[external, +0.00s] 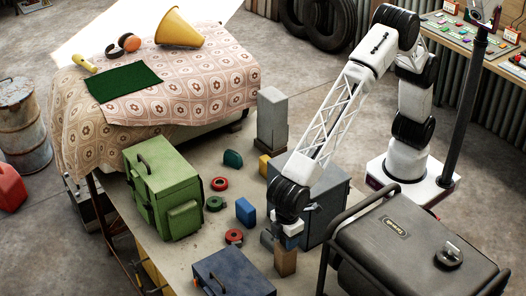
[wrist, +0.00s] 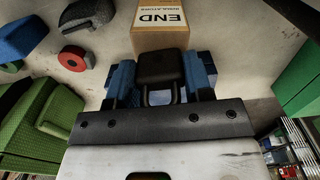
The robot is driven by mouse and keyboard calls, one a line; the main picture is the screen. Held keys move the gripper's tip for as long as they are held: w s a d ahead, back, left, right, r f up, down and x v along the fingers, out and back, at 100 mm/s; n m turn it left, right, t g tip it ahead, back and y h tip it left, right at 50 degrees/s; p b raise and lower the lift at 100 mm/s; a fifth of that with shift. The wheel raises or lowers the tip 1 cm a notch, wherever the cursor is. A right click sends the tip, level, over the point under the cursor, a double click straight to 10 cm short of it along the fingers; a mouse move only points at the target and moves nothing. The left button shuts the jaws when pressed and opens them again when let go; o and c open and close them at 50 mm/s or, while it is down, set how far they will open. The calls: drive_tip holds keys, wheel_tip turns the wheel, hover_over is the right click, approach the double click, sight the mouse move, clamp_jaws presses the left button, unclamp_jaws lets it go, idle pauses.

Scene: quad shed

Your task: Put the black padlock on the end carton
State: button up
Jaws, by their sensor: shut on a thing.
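The black padlock (wrist: 158,68) is between the blue fingers of my gripper (wrist: 160,78) in the wrist view, its shackle toward the gripper body. My gripper is shut on it. The end carton (wrist: 160,41), a brown box with a white END label (wrist: 168,16), lies just past the padlock in that view. In the external view my gripper (external: 284,240) is low over the bench, right at the top of the brown carton (external: 286,263). The padlock is hard to make out there. I cannot tell whether it touches the carton.
A grey box (external: 325,205) stands close behind my gripper. A dark blue case (external: 232,272) lies at the front left, and a black generator (external: 415,245) at the right. Tape rolls (external: 234,237), a blue block (external: 245,212) and a green toolbox (external: 165,190) are to the left.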

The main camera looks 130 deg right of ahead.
drive_tip(key=shift+f, duration=0.2)
drive_tip(key=o, duration=1)
drive_tip(key=shift+r, duration=0.2)
wheel_tip(320, 180, up, 12)
drive_tip(key=shift+f, duration=0.15)
idle(0.8)
